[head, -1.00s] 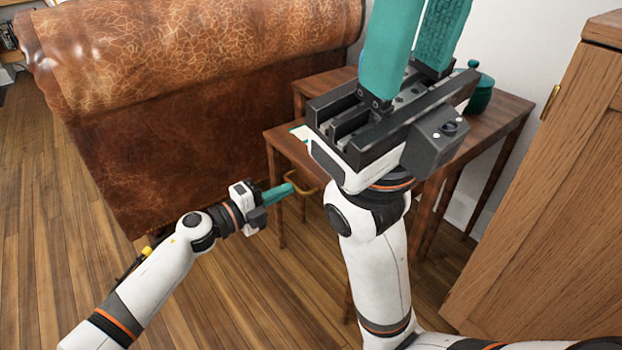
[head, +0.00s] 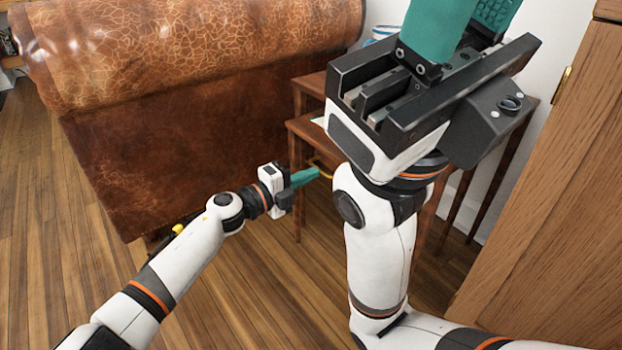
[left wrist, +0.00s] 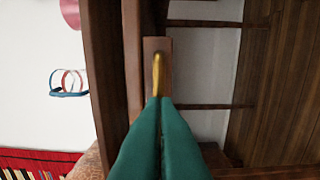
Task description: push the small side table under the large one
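The small side table (head: 301,129) is dark brown wood and stands partly beneath the large table (head: 311,83), with its near left part sticking out. A brass handle (head: 323,165) is on its front and also shows in the left wrist view (left wrist: 156,70). My left gripper (head: 305,178) reaches the handle with its teal fingers together, and the handle's end sits between the fingertips. My right gripper (head: 468,27) is large in the foreground, fingers up and apart, empty. It hides much of both tables.
A brown leather sofa (head: 190,140) stands close on the left of the tables. A wooden cabinet (head: 550,220) stands at the right. A white wall is behind. Wooden floor (head: 265,300) is free in front.

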